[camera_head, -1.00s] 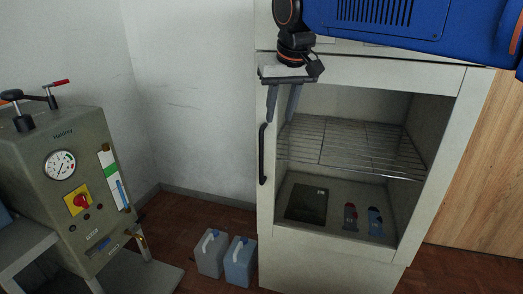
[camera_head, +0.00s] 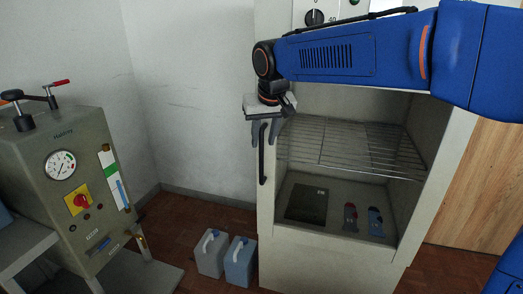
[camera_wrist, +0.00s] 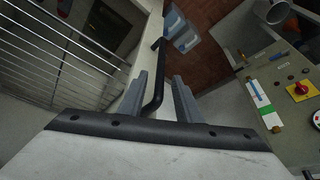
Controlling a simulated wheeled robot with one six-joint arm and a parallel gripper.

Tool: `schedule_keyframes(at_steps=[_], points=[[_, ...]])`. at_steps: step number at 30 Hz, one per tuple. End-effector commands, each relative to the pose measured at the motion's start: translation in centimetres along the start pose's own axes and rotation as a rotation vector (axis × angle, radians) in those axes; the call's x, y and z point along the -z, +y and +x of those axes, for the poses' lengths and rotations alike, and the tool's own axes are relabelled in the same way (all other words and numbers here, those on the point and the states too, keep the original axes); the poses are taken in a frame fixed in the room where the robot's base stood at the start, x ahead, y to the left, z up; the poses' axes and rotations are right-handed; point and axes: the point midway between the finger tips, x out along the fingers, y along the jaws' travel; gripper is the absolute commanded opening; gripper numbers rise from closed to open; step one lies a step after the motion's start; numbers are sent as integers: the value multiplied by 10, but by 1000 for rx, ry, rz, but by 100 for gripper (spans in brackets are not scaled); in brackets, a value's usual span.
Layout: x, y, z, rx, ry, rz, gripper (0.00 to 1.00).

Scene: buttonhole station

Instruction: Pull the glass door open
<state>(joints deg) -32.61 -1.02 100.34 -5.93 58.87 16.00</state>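The glass door (camera_head: 345,240) is the front of a pale cabinet and looks shut, with a wire rack showing through its pane. Its black upright handle (camera_head: 262,168) is on the door's left edge; it also shows in the wrist view (camera_wrist: 158,70). My gripper (camera_head: 262,143) points down at the handle's upper end. In the wrist view my gripper (camera_wrist: 161,76) has its two grey fingers apart, one on each side of the handle. A gap shows between the handle and the right finger; contact with the left finger is unclear.
A grey machine with a gauge (camera_head: 60,165) stands at the left. Two pale jugs (camera_head: 240,262) sit on the floor left of the cabinet. A wooden panel (camera_head: 470,200) is at the right. The floor between the machine and the jugs is clear.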

Motion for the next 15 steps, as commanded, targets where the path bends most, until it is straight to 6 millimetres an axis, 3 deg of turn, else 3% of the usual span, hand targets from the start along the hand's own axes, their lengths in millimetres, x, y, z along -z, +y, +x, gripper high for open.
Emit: schedule_keyframes(at_steps=[6,15], points=[[0,0,35,-1,-2,0,31],[0,0,55,0,-1,0,31]])
